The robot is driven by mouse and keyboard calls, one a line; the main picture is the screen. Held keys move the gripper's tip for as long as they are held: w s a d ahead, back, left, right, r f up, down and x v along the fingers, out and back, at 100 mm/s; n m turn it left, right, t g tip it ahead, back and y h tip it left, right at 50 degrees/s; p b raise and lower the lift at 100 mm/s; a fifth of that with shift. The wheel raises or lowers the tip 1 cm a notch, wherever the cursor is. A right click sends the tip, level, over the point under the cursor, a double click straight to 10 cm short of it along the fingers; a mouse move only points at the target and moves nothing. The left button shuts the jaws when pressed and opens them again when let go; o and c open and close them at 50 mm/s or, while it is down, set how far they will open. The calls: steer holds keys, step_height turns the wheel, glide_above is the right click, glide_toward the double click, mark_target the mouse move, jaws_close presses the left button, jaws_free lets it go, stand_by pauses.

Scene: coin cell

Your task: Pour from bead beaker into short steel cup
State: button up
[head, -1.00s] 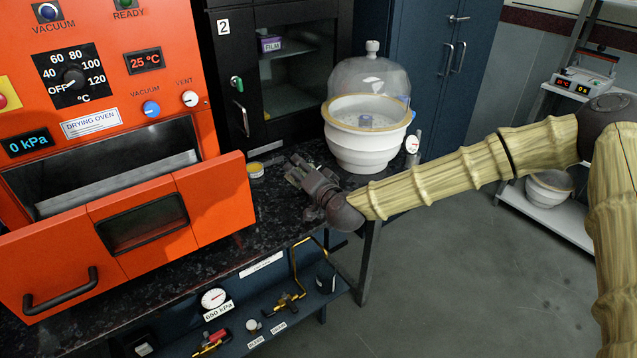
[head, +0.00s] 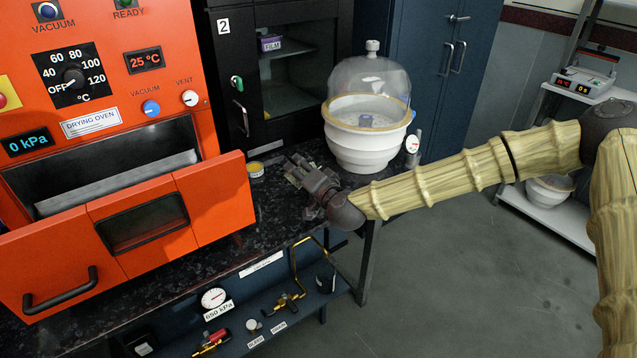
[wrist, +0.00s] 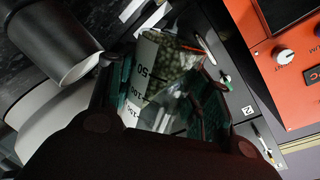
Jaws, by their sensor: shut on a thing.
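My gripper (wrist: 165,110) is shut on the bead beaker (wrist: 152,85), a clear beaker with a white graduated scale. Greenish beads (wrist: 180,58) lie at its base end, at the top of the wrist view. The beaker looks tilted relative to the bench. A dark, smooth cylindrical cup (wrist: 45,42) with a bright rim stands beside it at the upper left; it may be the short steel cup, but I cannot be sure. In the head view my gripper (head: 300,174) is over the bench, and the beaker and cup are too small or hidden to make out.
The orange drying oven (head: 185,130) is at the left, its door tipped open over the black bench (head: 225,250). A white desiccator (head: 365,150) with a clear dome stands just behind my gripper. A small yellow tin (head: 257,170) sits left of my gripper.

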steer(key=shift+f+m, duration=0.2)
steer(key=shift+m, duration=0.3)
stand_by(1.2)
steer(key=shift+d+r+m+g+y, duration=0.1)
steer(key=shift+r+m+g+y, duration=0.25)
steer(key=shift+m, duration=0.35)
stand_by(1.8)
steer(key=shift+w+d+f+m+b, duration=0.15)
steer(key=shift+f+m+b, duration=0.15)
steer(key=shift+m+b, duration=0.55)
stand_by(1.6)
steer(key=shift+r+m+g+b, duration=0.15)
steer(key=shift+m+g+b, duration=0.1)
steer(key=shift+b, duration=0.05)
stand_by(1.0)
